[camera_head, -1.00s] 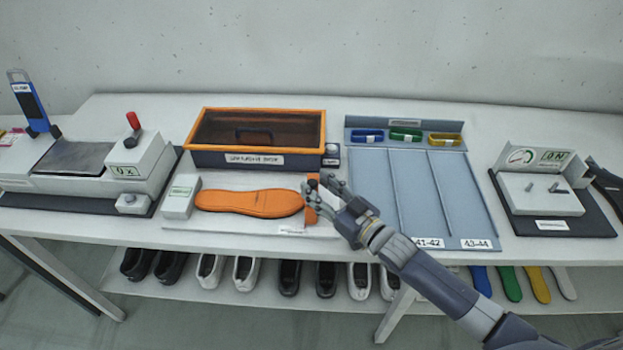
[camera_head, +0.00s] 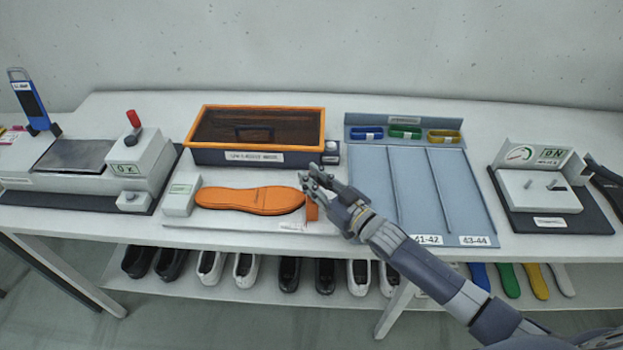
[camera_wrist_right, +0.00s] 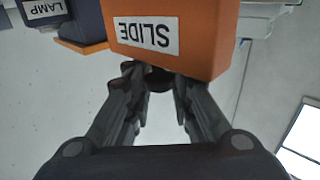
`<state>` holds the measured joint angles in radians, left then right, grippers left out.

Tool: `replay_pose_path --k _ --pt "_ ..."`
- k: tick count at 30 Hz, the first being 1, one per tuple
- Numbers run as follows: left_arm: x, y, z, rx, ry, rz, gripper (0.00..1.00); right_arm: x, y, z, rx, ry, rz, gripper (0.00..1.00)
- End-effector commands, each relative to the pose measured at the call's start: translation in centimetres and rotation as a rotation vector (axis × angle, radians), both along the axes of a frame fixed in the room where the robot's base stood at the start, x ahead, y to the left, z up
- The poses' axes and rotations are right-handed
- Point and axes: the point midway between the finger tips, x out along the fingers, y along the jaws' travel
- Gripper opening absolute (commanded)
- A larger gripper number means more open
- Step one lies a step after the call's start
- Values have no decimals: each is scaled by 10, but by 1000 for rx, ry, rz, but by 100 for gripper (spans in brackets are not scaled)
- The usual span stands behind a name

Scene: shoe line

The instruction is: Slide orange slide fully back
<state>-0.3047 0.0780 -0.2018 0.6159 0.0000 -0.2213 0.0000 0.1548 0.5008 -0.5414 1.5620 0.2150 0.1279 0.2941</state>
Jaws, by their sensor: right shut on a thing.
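The orange slide (camera_head: 311,208) stands at the right end of the measuring board, by an orange sole (camera_head: 250,200). It is partly hidden by my right gripper (camera_head: 318,178). In the right wrist view the orange slide (camera_wrist_right: 205,45) fills the top, with a "SLIDE" label. There my right gripper (camera_wrist_right: 158,80) has its fingertips closed around a dark knob just below the label. My left gripper is not in view.
A white block (camera_head: 181,196) stands at the sole's left end. An orange-rimmed dark box (camera_head: 255,157) is behind the sole. A blue-grey tray (camera_head: 370,185) with lanes lies to the right. Shoes stand on the shelf below.

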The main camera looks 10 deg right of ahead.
Motion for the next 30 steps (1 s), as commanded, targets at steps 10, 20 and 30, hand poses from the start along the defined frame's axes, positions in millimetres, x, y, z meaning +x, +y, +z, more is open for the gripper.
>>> replay_pose_path --k 10,20,30 --pt "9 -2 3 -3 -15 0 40 -14 -43 -3 -4 6 1 0" --pt "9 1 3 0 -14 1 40 -14 -46 -5 -5 9 -1 29" --pt "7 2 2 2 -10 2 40 -14 -45 -2 -2 4 -1 40"
